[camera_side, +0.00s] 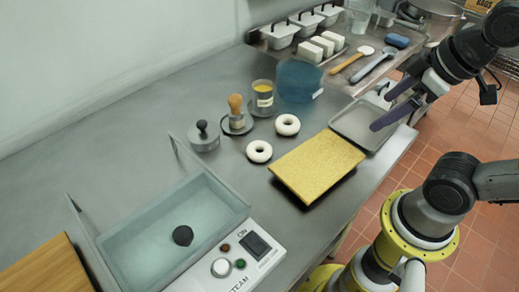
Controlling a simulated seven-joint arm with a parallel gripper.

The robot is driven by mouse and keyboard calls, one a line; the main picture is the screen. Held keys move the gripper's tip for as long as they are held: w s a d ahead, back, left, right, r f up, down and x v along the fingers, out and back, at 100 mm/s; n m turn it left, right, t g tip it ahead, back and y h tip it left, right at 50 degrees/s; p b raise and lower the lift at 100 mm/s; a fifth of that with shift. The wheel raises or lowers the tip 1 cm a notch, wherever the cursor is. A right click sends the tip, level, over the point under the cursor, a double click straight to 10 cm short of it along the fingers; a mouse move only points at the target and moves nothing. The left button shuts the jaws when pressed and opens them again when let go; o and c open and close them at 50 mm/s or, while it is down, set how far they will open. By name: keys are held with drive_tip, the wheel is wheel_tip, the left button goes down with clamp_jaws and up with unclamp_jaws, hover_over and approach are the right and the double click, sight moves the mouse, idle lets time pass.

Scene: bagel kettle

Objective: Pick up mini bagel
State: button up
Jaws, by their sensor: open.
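Two white ring-shaped bagels lie flat on the steel counter. One bagel (287,124) is farther back, and the other bagel (259,151) is nearer, just left of the yellow board. I cannot tell from size which one is the mini bagel. My gripper (381,112) has two purple fingers spread apart with nothing between them. It hangs over the grey metal tray (349,125) at the right, well apart from both bagels.
A yellow board (316,165) lies right of the bagels. A wooden-handled tool (236,112), a grey lidded pot (204,137), a yellow-filled jar (263,97) and a blue container (299,80) stand behind and left. A steam kettle basin (150,250) is front left.

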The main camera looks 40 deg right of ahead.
drive_tip(key=w+a+r+n+g, duration=0.1)
drive_tip(key=w+r+n, duration=0.4)
drive_tip(key=w+n, duration=0.15)
drive_tip(key=n+g, duration=0.4)
drive_tip(key=n, duration=0.5)
hover_over(259, 143)
drive_tip(key=s, duration=0.1)
wheel_tip(259, 143, down, 6)
drive_tip(key=f, duration=0.1)
drive_tip(key=shift+n+g, duration=0.25)
drive_tip(key=shift+g, duration=0.05)
drive_tip(key=f, duration=0.8)
drive_tip(key=shift+s+a+f, duration=0.15)
drive_tip(key=shift+a, duration=0.15)
drive_tip(key=shift+a+f, duration=0.2)
drive_tip(key=shift+f, duration=3)
drive_tip(key=c, duration=1.1)
drive_tip(key=shift+r, duration=0.15)
